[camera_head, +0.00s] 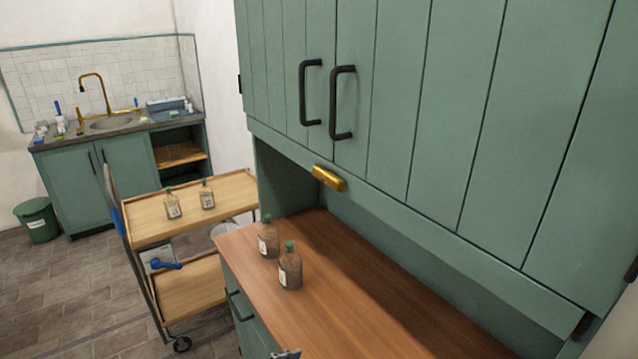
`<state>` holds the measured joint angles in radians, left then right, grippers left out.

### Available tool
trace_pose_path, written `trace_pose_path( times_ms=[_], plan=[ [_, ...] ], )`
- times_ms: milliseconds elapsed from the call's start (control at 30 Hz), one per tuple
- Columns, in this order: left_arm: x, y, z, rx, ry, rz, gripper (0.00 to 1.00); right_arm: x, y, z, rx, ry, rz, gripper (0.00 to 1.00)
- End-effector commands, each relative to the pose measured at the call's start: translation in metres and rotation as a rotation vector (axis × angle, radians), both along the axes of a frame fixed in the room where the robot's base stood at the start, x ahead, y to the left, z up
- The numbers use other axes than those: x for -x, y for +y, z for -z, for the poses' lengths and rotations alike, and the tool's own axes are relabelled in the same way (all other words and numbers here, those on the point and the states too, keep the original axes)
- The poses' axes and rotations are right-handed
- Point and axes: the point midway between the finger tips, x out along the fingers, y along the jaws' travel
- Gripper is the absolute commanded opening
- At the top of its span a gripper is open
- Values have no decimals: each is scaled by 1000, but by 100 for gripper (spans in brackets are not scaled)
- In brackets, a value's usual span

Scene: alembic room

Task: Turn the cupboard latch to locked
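The green cupboard (440,110) fills the right of the head view. Its two doors look shut, with black bar handles (311,92) and (343,102) side by side at their meeting edges. The brass latch (329,178) sits on the green rail just below the doors, under the handles. Its long side lies along the rail, roughly level. I cannot tell from its pose alone whether it is locked.
Two brown bottles with green caps (268,238) and (290,268) stand on the wooden counter (370,310) below the latch. A wooden trolley (230,188) with more bottles stands left. A small grey piece (286,354) at the bottom edge is unclear. The counter's right side is clear.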

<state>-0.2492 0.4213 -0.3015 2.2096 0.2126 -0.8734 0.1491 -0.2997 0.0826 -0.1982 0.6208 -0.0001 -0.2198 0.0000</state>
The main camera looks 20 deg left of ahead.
Motion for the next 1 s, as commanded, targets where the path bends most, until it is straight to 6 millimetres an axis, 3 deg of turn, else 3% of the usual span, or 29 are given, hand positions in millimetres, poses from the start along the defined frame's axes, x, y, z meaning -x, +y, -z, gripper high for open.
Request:
trace_pose_path(
  times_ms=[100,267,367,500,733,867,1000],
  plan=[
    [-41,-9,-33,67,-148,59,90,0,1,0,-1,0,0,90],
    [-87,-9,-83,181,-337,127,90,0,1,0,-2,0,-1,90],
    [-111,2,-119,252,-448,159,90,0,2,0,-2,0,-1,90],
    [-138,32,-175,344,-603,195,90,0,4,0,-4,1,-1,90],
    [-155,90,-258,454,-812,231,90,0,5,0,-6,1,-2,90],
    [-155,107,-283,486,-872,243,90,1,5,0,-6,1,-2,90],
    [-158,110,-293,497,-891,245,90,1,5,-4,-6,1,-2,90]
  ],
)
